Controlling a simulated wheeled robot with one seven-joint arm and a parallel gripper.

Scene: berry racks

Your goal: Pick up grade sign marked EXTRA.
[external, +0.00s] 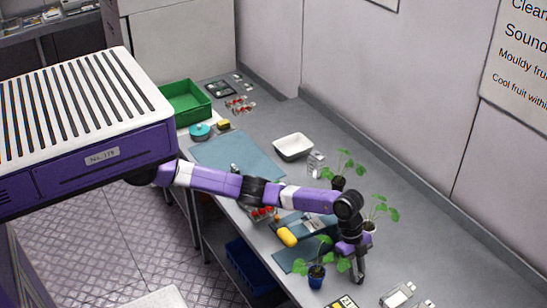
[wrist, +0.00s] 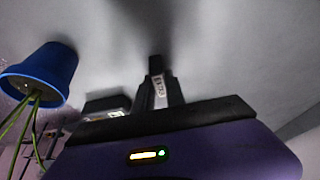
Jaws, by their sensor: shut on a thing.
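My gripper (external: 360,277) points down at the counter's near right part in the external view. In the wrist view its dark fingers (wrist: 157,68) are together. A small pale strip with dark lettering (wrist: 160,92), which looks like the grade sign, shows at the fingers. The lettering is too small to read surely as EXTRA. My gripper is shut on this sign. In the external view the sign is too small or hidden to make out at the fingertips.
A blue pot with a plant (external: 317,276) stands just left of my gripper; the pot also shows in the wrist view (wrist: 42,70). Other seedlings (external: 369,226) stand behind. A dark card with yellow (external: 344,302) and a pale item (external: 398,294) lie in front. A yellow object (external: 287,237) lies left.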

